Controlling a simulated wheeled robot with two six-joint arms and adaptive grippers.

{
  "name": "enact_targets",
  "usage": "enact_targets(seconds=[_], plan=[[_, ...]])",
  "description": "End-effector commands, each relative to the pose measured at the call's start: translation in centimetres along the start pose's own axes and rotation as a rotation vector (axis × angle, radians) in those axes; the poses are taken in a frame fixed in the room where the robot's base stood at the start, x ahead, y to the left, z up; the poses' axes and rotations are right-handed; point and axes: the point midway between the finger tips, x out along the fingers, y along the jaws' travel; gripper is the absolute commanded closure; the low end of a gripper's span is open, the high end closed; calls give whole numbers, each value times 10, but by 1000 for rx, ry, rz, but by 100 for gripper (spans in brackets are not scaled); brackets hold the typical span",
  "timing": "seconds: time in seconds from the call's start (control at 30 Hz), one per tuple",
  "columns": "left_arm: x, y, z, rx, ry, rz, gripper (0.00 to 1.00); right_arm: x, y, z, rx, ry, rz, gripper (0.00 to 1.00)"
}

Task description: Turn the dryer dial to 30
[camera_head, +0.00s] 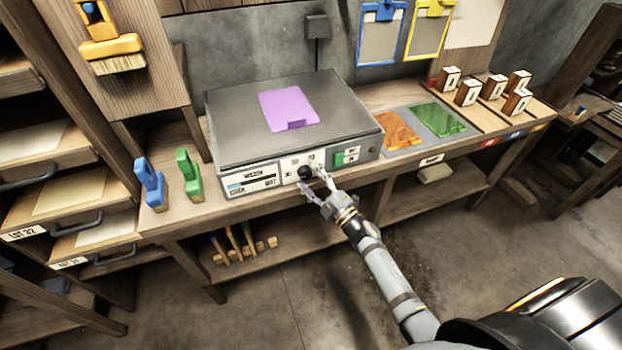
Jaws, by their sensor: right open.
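The dryer (235,138) is a grey box with a flat dark lid on the wooden bench. Its front panel carries a black round dial (305,173) with small markings around it, too small to read. A green switch (338,159) sits to the right of the dial. My right gripper (314,182) is open at the front panel, its two fingers pointing at the dial, one lower left and one at its right. I cannot tell whether the fingers touch the dial. My left gripper is not in view.
A purple sheet (287,110) lies on the dryer lid. Blue (149,184) and green (188,178) handled brushes stand left of the dryer. Orange (398,132) and green (437,118) sheets lie to its right, with several wooden blocks (467,93) beyond. The floor in front is clear.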

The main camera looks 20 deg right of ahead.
Motion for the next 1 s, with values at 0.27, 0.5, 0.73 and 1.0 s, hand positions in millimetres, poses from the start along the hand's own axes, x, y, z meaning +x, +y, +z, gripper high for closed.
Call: enact_targets(seconds=[0.27,0.5,0.73,1.0], plan=[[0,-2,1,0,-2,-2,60,-18,-1,0,0,-1,-3,39],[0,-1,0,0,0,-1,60,-77,-1,0,1,-1,-5,39],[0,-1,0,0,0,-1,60,-114,-1,0,0,0,-3,39],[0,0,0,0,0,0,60,-120,0,0,0,1,1,39]])
